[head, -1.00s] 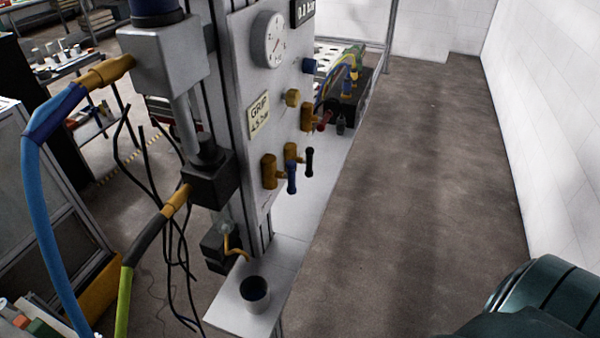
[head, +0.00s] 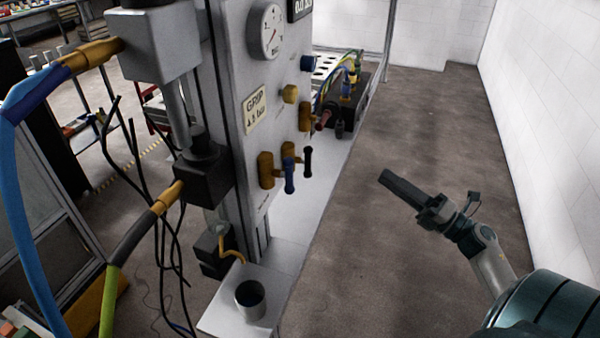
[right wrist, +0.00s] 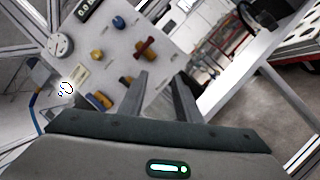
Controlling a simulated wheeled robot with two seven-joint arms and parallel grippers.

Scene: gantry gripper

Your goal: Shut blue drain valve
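The blue drain valve (head: 289,176) is a brass body on the grey panel with a blue lever that hangs roughly straight down, low on the panel in the head view. A black-levered brass valve (head: 307,162) sits right beside it. My right gripper (head: 384,177) is in free air to the right of the panel, clear of both levers. In the right wrist view (right wrist: 160,82) its two fingers stand apart with nothing between them, and they point toward the panel. My left gripper is not in view.
A red-handled valve (head: 322,119), a yellow knob (head: 290,93) and a gauge (head: 265,32) are on the same panel. Hoses hang at left. The floor at right is free.

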